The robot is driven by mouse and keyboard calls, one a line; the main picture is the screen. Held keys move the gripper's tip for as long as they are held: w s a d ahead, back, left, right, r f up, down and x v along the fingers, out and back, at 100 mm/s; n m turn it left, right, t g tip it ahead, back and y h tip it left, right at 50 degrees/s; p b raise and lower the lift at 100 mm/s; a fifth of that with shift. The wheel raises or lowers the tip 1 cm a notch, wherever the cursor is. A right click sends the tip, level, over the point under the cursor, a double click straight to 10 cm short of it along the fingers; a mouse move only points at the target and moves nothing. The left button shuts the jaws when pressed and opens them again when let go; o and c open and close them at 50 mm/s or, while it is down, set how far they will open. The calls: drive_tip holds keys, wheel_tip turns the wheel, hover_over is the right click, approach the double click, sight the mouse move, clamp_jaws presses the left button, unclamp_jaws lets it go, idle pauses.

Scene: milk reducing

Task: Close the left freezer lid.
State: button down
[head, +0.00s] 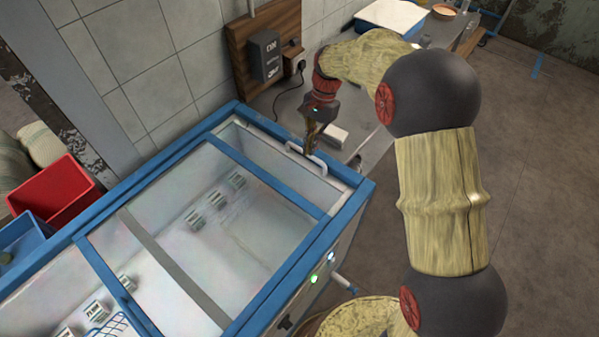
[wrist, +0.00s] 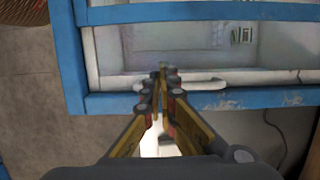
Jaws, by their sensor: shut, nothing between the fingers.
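The chest freezer (head: 345,225) has a blue frame and a white inside. A glass lid with blue edge bars (head: 265,178) covers its middle, and a grey bar (head: 175,268) crosses farther left. The far right end of the freezer looks uncovered. A white handle (head: 306,158) is at that end; it also shows in the wrist view (wrist: 205,85). My gripper (head: 309,146) is shut and empty, pointing down at the handle. In the wrist view its fingertips (wrist: 162,73) overlap the handle; I cannot tell whether they touch it.
Several small cartons (head: 195,218) lie in the freezer. A red crate (head: 60,195) and a blue crate (head: 20,235) stand at the left. A dark wall box (head: 265,57) hangs behind. A counter with a white tray (head: 392,16) is at the back. The floor at right is clear.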

sight(206, 277)
drive_tip(key=b+x, duration=0.2)
drive_tip(key=x, duration=0.8)
drive_tip(key=shift+s+a+b, duration=0.45)
drive_tip(key=shift+s+a, duration=0.6)
drive_tip(key=shift+s, duration=0.15)
drive_tip(key=shift+s+a, duration=0.3)
drive_tip(key=shift+s, duration=0.05)
drive_tip(key=s+a+p, duration=0.3)
drive_tip(key=s+a, duration=0.5)
drive_tip(key=s, duration=0.1)
drive_tip(key=s+a+p, duration=0.3)
drive_tip(key=s+a, duration=0.6)
drive_tip(key=s, duration=0.1)
drive_tip(key=s+a+p, duration=0.4)
drive_tip(key=s+a, duration=0.5)
drive_tip(key=s, duration=0.1)
drive_tip(key=shift+s, duration=0.1)
